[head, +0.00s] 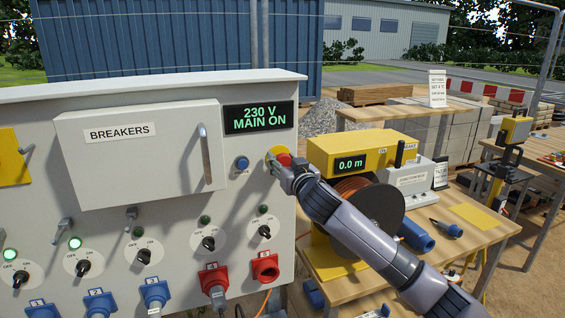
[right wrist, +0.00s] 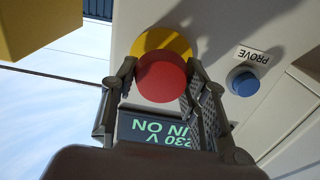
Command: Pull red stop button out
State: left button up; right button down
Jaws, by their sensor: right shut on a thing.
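The red stop button (right wrist: 161,77) is a round mushroom head on a yellow backing (right wrist: 160,41), on the front of the grey panel near its right edge. In the head view the red button (head: 284,160) shows only in part, behind my gripper. My right gripper (head: 283,168) reaches it from the right. In the right wrist view the two fingers of my right gripper (right wrist: 160,82) are on either side of the red head, shut on it. My left gripper is in neither view.
A blue PROVE button (head: 242,163) sits just left of the stop button. The display (head: 259,117) above reads 230 V MAIN ON. A yellow cable-reel unit (head: 345,150) stands close on the right, on a wooden bench (head: 490,218). Several switches and sockets are lower on the panel.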

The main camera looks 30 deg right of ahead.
jog(key=c, duration=1.3)
grip_release()
jog(key=shift+f, duration=0.15)
jog(key=o, duration=0.4)
jog(key=shift+s, duration=0.25)
jog(key=shift+c, duration=0.2)
jog(key=shift+w, duration=0.1)
jog(key=v, duration=1.2)
